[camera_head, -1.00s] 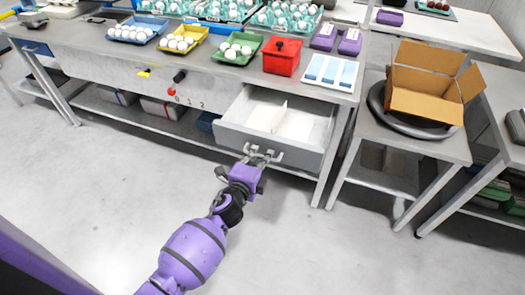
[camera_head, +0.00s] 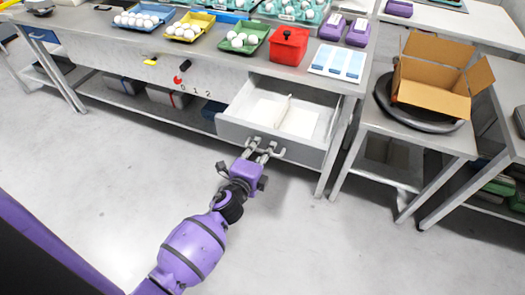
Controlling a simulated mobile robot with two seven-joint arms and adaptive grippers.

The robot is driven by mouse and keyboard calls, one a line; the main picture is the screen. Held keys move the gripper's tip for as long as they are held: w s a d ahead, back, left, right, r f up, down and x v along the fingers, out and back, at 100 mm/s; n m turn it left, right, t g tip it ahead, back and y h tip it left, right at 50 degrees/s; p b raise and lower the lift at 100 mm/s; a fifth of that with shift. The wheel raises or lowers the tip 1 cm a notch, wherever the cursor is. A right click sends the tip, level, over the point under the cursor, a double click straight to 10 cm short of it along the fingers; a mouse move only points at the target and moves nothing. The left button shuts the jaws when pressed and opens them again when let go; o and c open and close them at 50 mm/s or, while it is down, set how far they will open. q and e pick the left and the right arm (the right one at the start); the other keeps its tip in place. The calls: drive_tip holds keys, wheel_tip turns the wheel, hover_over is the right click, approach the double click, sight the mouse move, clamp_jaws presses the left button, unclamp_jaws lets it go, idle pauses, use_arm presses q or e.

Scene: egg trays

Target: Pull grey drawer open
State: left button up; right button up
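The grey drawer (camera_head: 268,140) under the long table is pulled well out, and its pale inside with a divider shows. A bar handle (camera_head: 279,153) is on its front. My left gripper (camera_head: 264,145), on a purple arm from the bottom, is at this handle. Its two fingers show apart, with their tips close to the bar; whether they touch it is too small to tell. My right gripper is not in view.
On the table (camera_head: 205,68) stand a red box (camera_head: 288,48), a green tray (camera_head: 243,47) with eggs and a white-and-blue panel (camera_head: 338,64). An open cardboard box (camera_head: 430,95) is on the right side table. The floor before the drawer is clear.

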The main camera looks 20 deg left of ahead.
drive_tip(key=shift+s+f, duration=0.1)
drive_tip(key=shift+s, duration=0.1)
use_arm(q)
drive_tip(key=shift+s, duration=0.15)
drive_tip(key=s+r, duration=0.2)
drive_tip(key=s, duration=0.9)
drive_tip(key=shift+s+a+r, duration=0.2)
drive_tip(key=shift+s, duration=0.05)
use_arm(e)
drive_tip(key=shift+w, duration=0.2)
use_arm(q)
drive_tip(key=s+f+n+g+p, duration=0.3)
drive_tip(key=s+n, duration=0.6)
drive_tip(key=s, duration=0.4)
drive_tip(key=s+f+n+g+p, duration=0.3)
drive_tip(key=s+f+n, duration=0.3)
drive_tip(key=s, duration=0.8)
drive_tip(key=n+g, duration=0.1)
drive_tip(key=n, duration=0.2)
drive_tip(key=shift+d+f, duration=0.15)
drive_tip(key=shift+d, duration=0.2)
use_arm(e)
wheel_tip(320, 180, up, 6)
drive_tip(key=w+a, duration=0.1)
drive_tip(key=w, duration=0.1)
